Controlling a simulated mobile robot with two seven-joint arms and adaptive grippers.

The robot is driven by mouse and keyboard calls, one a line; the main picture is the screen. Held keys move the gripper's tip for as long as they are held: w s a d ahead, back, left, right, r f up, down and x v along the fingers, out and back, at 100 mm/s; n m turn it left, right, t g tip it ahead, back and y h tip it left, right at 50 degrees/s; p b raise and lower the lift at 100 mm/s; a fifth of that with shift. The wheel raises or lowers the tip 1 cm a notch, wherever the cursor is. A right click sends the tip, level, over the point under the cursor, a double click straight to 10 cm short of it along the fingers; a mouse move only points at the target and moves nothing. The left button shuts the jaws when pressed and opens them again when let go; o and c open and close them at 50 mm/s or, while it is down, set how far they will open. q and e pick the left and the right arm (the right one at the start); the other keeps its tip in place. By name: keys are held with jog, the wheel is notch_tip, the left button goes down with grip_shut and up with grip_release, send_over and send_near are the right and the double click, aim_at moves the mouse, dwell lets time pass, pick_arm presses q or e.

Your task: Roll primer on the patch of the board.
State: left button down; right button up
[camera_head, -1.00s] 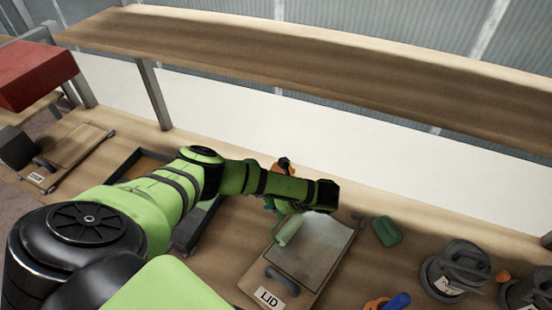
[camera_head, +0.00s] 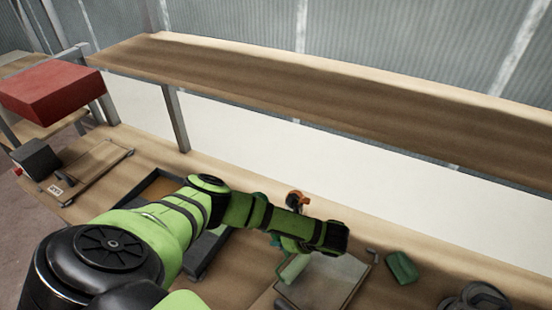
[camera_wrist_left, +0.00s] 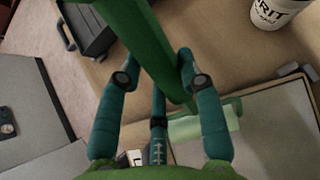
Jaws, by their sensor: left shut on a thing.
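The board (camera_head: 357,289) lies on the bench at the lower middle of the head view, with a smooth grey patch (camera_head: 325,284) on it. My left gripper (camera_wrist_left: 163,82) is shut on the green handle of a paint roller, which runs between its teal fingers in the left wrist view. The roller's pale green sleeve (camera_head: 293,268) is at the patch's left edge in the head view. The sleeve also shows in the wrist view (camera_wrist_left: 207,122). I cannot tell whether it touches the surface. My left arm hides part of the bench. My right gripper is not in view.
A dark tray (camera_head: 137,192) lies left of the board, partly behind my arm. A green block (camera_head: 401,267) and a dark grey tin (camera_head: 475,297) are to the right. An orange-and-dark object (camera_head: 297,200) stands behind my wrist. A wooden shelf (camera_head: 300,85) runs above the bench.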

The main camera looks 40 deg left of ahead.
pick_arm(q)
jog(key=shift+f+b, duration=0.3)
jog(key=shift+f, duration=0.4)
jog(key=shift+d+r+p, duration=0.15)
jog(key=shift+d+p, duration=0.25)
jog(key=shift+d, duration=2.05)
jog(key=shift+d, duration=2.4)
jog(key=shift+s, duration=0.1)
send_near(288, 258)
jog(key=shift+d+f, duration=0.25)
jog(key=shift+d, duration=0.35)
jog(key=shift+d+f, duration=0.2)
jog(key=shift+d, duration=0.4)
